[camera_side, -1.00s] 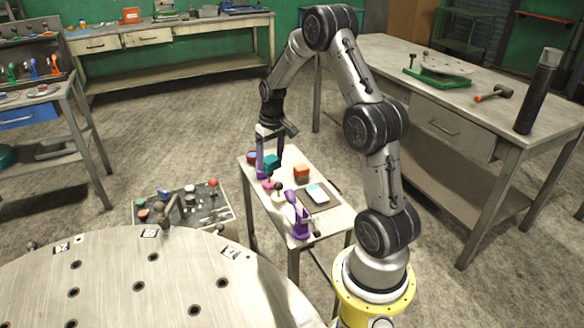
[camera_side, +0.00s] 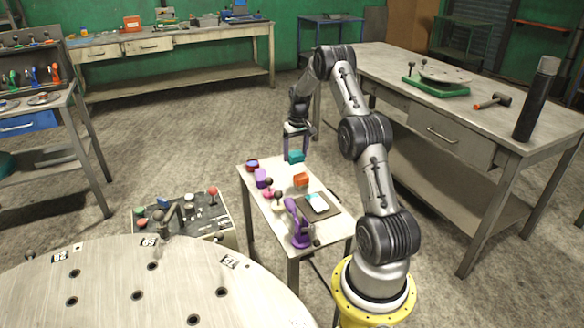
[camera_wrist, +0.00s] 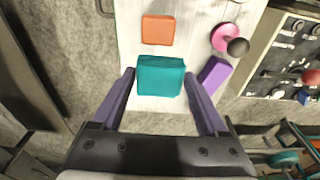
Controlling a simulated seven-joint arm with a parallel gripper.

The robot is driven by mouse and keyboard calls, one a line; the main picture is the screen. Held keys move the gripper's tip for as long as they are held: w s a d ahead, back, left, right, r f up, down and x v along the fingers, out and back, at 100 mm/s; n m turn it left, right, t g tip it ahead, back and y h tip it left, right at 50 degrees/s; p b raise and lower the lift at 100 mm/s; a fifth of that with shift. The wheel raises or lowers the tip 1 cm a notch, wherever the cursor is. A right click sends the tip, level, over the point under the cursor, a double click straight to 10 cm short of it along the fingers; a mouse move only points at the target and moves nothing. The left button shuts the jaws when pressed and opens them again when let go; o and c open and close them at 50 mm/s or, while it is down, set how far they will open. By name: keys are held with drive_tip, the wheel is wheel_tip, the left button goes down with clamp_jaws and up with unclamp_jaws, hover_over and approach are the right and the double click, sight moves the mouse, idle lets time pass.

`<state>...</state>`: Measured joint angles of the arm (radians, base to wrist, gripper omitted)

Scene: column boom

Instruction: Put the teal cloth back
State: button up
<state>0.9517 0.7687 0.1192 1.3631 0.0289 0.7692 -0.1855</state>
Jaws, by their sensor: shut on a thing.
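The teal cloth (camera_side: 296,157), folded into a blocky shape, is between the two purple fingers of my gripper (camera_side: 296,150) at the far right edge of the small table (camera_side: 283,165). In the wrist view, my gripper (camera_wrist: 160,77) has a fingertip against each side of the cloth (camera_wrist: 160,76), so it is shut on it. The cloth appears near the table's edge in that view. Whether its underside touches the table top cannot be told.
An orange block (camera_side: 301,180) stands near the cloth. A purple block (camera_side: 263,178), a pink disc with a dark knob (camera_wrist: 220,36), a dark pad with a light item (camera_side: 317,204) and a purple stand (camera_side: 298,225) share the table. A large workbench (camera_side: 480,120) is to the right.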

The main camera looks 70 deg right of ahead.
sight(292, 160)
drive_tip(key=w+d+f, duration=0.1)
drive_tip(key=f, duration=0.1)
drive_tip(key=d+f, duration=0.1)
drive_tip(key=f, duration=0.1)
drive_tip(key=w+d+f, duration=0.1)
drive_tip(key=shift+w+d+f, duration=0.25)
drive_tip(key=shift+w+f, duration=0.05)
drive_tip(key=shift+f, duration=1.45)
drive_tip(key=shift+f, duration=0.2)
drive_tip(key=o, duration=1.2)
drive_tip(key=shift+r, duration=0.1)
